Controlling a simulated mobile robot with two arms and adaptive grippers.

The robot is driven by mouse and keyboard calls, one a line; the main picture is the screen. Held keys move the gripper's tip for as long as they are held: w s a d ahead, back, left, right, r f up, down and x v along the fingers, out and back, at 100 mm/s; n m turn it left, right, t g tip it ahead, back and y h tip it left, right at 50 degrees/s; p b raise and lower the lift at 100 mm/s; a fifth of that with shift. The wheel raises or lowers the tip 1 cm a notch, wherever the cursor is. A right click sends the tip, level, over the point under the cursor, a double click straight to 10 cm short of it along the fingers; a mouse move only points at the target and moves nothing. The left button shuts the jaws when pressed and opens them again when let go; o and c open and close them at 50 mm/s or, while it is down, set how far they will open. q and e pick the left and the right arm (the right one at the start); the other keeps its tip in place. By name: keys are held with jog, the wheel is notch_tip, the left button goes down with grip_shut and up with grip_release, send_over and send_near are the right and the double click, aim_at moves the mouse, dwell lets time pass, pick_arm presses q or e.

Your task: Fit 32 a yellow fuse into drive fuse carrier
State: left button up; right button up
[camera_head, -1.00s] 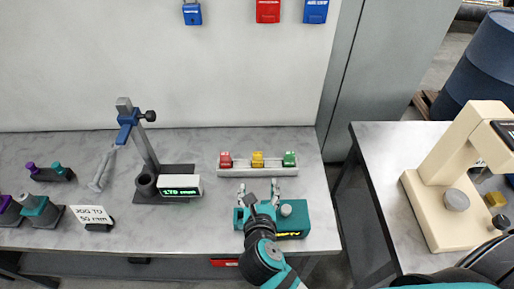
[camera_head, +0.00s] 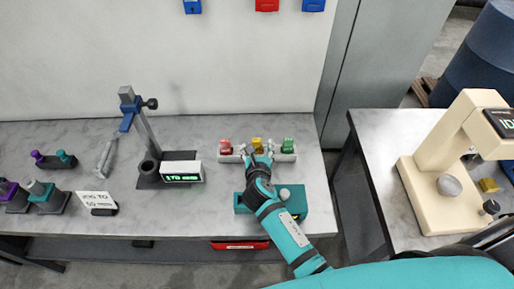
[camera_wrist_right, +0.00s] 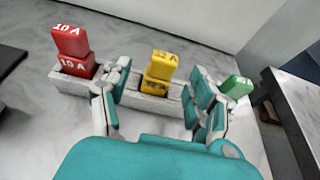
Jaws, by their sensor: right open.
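The yellow fuse (camera_head: 257,144) stands upright in the middle of a pale rack (camera_head: 232,158) on the bench; in the right wrist view it reads as a yellow block marked "A" (camera_wrist_right: 161,66). A red 10 A fuse (camera_wrist_right: 72,42) is left of it and a green fuse (camera_wrist_right: 236,87) right of it. My right gripper (camera_head: 258,157) is open at the rack, its fingers (camera_wrist_right: 157,95) on either side of the yellow fuse, apart from it. A teal box (camera_head: 298,207) with a pale knob lies under my right wrist, partly hidden; whether it is the carrier I cannot tell. My left gripper is out of view.
A stand with a green display (camera_head: 182,172) is left of the rack. A sign card (camera_head: 97,199) and purple and teal pieces sit further left. A cream machine (camera_head: 432,190) stands on the separate right table. Bench between stand and rack is clear.

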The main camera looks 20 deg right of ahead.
aim_at(257, 146)
jog(key=x, duration=0.3)
jog(key=shift+w+f, duration=0.15)
jog(key=shift+c, duration=0.6)
grip_shut()
